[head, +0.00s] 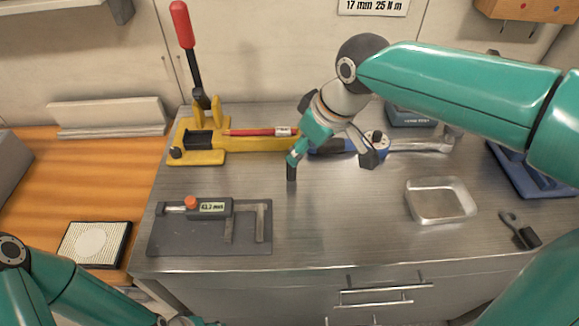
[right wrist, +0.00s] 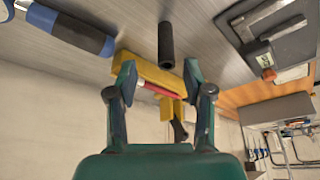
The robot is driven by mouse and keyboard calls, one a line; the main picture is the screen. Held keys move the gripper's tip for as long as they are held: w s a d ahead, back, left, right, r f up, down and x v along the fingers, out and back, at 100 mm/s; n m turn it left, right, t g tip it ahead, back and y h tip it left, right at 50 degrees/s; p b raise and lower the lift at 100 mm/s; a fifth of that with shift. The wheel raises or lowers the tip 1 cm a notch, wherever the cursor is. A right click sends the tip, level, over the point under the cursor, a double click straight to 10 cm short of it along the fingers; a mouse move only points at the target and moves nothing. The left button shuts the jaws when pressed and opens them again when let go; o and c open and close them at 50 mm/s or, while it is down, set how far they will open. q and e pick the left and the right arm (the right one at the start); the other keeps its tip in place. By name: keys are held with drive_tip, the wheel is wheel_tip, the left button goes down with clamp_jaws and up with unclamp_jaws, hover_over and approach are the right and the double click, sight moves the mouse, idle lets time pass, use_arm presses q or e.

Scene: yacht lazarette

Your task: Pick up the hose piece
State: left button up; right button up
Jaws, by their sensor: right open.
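The hose piece (head: 291,172) is a short black tube on the metal worktop, seemingly upright. In the head view, a fingertip of my right gripper (head: 331,157) overlaps its upper end. In the right wrist view the hose piece (right wrist: 166,45) lies beyond the fingertips, roughly in line with the gap of the right gripper (right wrist: 159,80). That gripper is open with nothing between its fingers. My left arm comes in at the lower left; at most a sliver of its gripper shows at the bottom edge, so its jaws cannot be read.
A yellow tool with a red-handled lever (head: 199,135) and a blue-gripped wrench (head: 373,142) lie behind. A caliper (head: 207,208) rests on a dark mat (head: 185,240) at left. A metal tray (head: 440,218) and black hook (head: 525,235) are at right. The front middle is clear.

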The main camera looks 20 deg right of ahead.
sight(291, 167)
drive_tip(key=shift+a+x, duration=0.2)
drive_tip(key=shift+x, duration=1.65)
drive_tip(key=shift+a+x, duration=0.15)
drive_tip(key=shift+x, duration=1.7)
drive_tip(key=shift+s+r, duration=0.1)
drive_tip(key=c, duration=0.9)
